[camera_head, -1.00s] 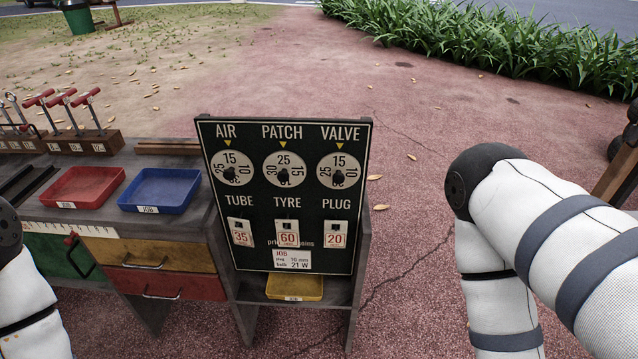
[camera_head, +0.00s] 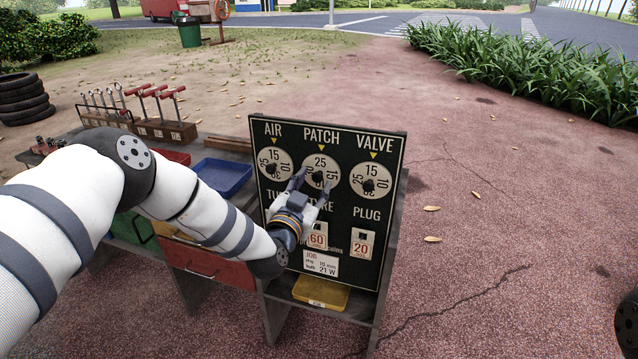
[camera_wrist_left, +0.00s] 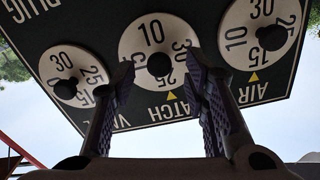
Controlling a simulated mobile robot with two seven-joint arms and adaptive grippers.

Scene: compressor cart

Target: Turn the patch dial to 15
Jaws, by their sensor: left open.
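The patch dial (camera_head: 320,167) is a white disc with a dark centre knob, in the middle of the black board's top row. Its 25 stands under the yellow pointer, with 15 to the right. My left gripper (camera_head: 311,187) is open in front of it, one finger on each side of the knob. In the left wrist view, upside down, the patch dial (camera_wrist_left: 152,36) and knob show between the spread fingers (camera_wrist_left: 160,80). Contact with the knob cannot be told. My right gripper is not in view.
The air dial (camera_head: 271,166) and valve dial (camera_head: 371,181) flank the patch dial closely. Price tags sit below, partly behind my left arm. A blue tray (camera_head: 222,177) and rack of red-handled tools (camera_head: 160,128) stand left. Open paving lies right.

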